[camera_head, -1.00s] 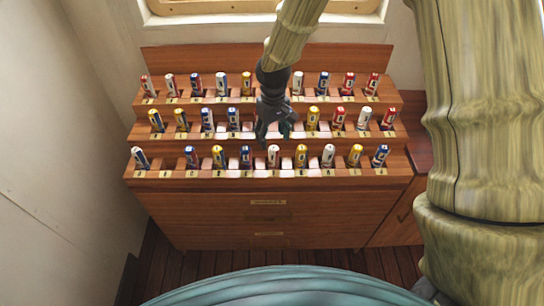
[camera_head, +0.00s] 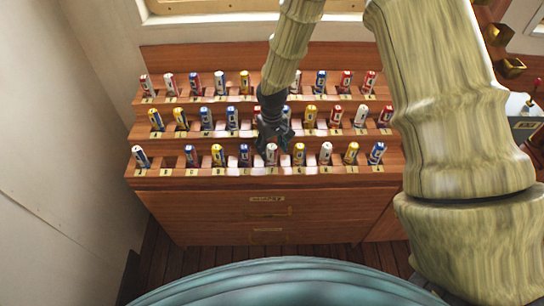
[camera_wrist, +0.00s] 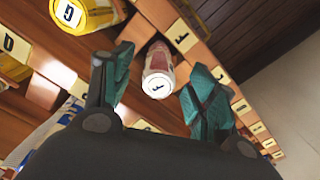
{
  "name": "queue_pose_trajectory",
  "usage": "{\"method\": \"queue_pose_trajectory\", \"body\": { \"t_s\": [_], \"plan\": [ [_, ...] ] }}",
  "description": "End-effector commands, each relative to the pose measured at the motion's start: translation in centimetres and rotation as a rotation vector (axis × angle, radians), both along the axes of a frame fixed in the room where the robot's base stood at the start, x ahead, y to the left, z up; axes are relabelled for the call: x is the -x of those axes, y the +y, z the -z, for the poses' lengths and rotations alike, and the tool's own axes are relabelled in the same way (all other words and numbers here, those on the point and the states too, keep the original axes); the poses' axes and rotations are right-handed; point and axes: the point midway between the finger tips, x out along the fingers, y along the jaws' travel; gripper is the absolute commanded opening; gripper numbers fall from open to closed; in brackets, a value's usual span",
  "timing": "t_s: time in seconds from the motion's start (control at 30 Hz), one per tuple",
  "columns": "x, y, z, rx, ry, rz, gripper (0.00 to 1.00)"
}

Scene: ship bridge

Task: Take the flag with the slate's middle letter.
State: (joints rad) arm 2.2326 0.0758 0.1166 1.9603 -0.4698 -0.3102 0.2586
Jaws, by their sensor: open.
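Rolled signal flags stand in slots on a three-step wooden rack (camera_head: 330,171). In the wrist view a red-and-white flag (camera_wrist: 158,72) with an F on its white cap lies between the two fingers of my gripper (camera_wrist: 162,65). The gripper is open, and I cannot tell whether either finger touches the flag. An F label (camera_wrist: 180,35) is on the rack beside it. In the head view my gripper (camera_head: 279,150) is at the middle of the front row, over that flag (camera_head: 271,157). I cannot make out a slate with readable letters.
Close neighbours are a yellow flag marked G (camera_wrist: 70,14) and a yellow flag (camera_wrist: 14,50). Drawers (camera_head: 268,212) are below the front step. A dark panel (camera_head: 524,125) shows at the far right, its text unreadable.

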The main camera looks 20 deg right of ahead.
Motion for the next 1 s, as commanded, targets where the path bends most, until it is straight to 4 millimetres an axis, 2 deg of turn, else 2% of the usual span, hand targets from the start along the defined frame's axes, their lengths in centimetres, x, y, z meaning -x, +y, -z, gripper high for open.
{"method": "queue_pose_trajectory", "body": {
  "t_s": [0.33, 0.7, 0.9, 1.0],
  "plan": [
    [-0.3, -0.1, 2.8, 0.000, 0.000, 0.000, 0.58],
    [-0.3, -0.1, 3.3, 0.000, -0.001, 0.000, 0.58],
    [-0.3, 0.0, 3.3, 0.000, -0.001, 0.000, 0.22],
    [-0.3, 0.0, 3.3, 0.000, -0.001, 0.000, 0.07]
  ]
}}
